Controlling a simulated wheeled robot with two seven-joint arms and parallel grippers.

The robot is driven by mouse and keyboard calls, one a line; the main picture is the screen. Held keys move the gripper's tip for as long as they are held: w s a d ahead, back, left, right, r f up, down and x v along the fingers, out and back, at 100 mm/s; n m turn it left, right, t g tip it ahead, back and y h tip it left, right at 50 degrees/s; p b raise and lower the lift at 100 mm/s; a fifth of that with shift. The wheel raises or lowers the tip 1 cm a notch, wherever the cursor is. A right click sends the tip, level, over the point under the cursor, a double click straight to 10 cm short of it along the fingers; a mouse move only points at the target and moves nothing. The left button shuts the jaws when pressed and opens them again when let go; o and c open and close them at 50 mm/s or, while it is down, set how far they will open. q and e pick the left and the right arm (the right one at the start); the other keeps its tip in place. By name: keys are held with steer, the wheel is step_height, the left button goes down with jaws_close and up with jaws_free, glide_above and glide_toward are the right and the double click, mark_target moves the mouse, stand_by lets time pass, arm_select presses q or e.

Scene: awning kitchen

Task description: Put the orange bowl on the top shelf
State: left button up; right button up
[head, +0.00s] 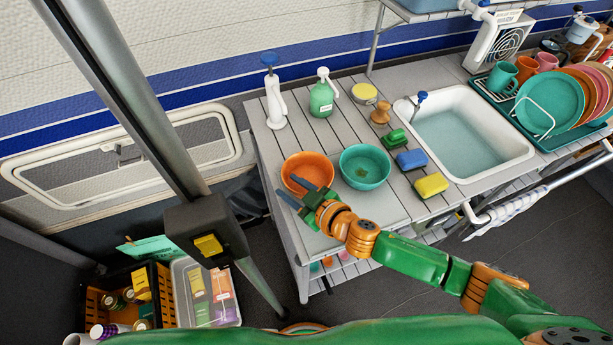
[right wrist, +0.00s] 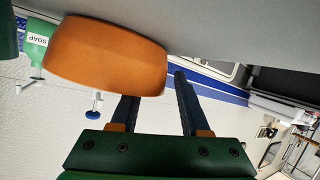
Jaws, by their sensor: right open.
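The orange bowl (head: 308,166) stands upright at the left end of the slatted counter. My right gripper (head: 291,188) is open at the bowl's near side, its fingers overlapping the near rim in the head view. In the right wrist view the orange bowl (right wrist: 105,55) appears upside down, close to the open fingers (right wrist: 155,87). One finger's tip meets the bowl's edge in the picture; the other is just beside it. I cannot tell whether they touch. A raised shelf (head: 432,17) shows only partly at the top. My left gripper is not in view.
A teal bowl (head: 364,167) stands close to the right of the orange one. Sponges (head: 431,185), a sink (head: 465,135) and a dish rack (head: 545,130) lie to the right. A shelf post (head: 376,40) rises behind.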

steer(key=shift+s+d+r, duration=0.1)
steer(key=shift+s+d, duration=0.05)
steer(key=shift+s, duration=0.05)
jaws_close()
